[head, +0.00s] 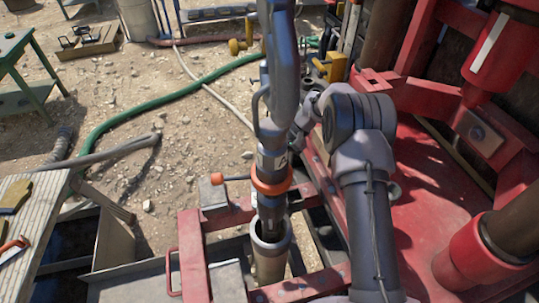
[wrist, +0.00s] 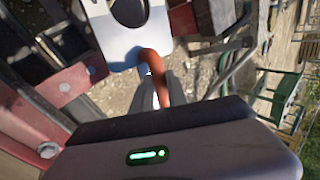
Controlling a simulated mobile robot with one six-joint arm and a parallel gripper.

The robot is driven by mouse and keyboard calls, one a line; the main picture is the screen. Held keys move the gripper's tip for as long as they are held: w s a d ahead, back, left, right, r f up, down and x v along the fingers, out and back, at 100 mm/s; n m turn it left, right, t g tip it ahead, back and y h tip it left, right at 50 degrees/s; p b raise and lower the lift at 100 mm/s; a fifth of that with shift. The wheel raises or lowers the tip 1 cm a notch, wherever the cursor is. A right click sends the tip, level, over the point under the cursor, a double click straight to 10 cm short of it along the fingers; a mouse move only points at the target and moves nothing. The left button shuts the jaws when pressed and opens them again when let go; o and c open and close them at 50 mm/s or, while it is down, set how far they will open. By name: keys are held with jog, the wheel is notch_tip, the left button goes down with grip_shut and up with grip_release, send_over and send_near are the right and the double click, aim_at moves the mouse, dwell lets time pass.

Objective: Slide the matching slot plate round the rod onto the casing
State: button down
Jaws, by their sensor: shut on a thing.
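The dark grey rod (head: 273,160) stands upright in the head view, with an orange collar (head: 271,181) around it. Its lower end reaches into the mouth of the grey casing (head: 270,258). In the wrist view, my gripper (wrist: 160,88) is shut on the curved orange handle (wrist: 152,62) of a pale grey slot plate (wrist: 115,42). A rounded opening shows in the plate at the top edge, where the plate is cut off. In the head view my wrist is close to the right of the rod; the fingers and held plate are hidden or cannot be made out.
Red steel beams (head: 208,252) surround the casing, and a red machine deck (head: 435,195) lies right. A wooden bench (head: 30,215) with tools stands at left. A green hose (head: 160,98) crosses the gravel. A green table (head: 25,60) stands at the upper left.

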jog(key=shift+s+f, duration=0.15)
jog(key=shift+s, duration=1.35)
jog(key=shift+s+f, duration=0.1)
jog(key=shift+s, duration=1.35)
jog(key=shift+s+b, duration=0.85)
jog(key=shift+s, duration=1.15)
jog(key=shift+f+b, duration=0.5)
jog(key=shift+b, duration=0.05)
jog(key=c, duration=1.2)
grip_release()
jog(key=shift+c, duration=0.2)
jog(key=p+v, duration=0.5)
jog(key=v, duration=0.7)
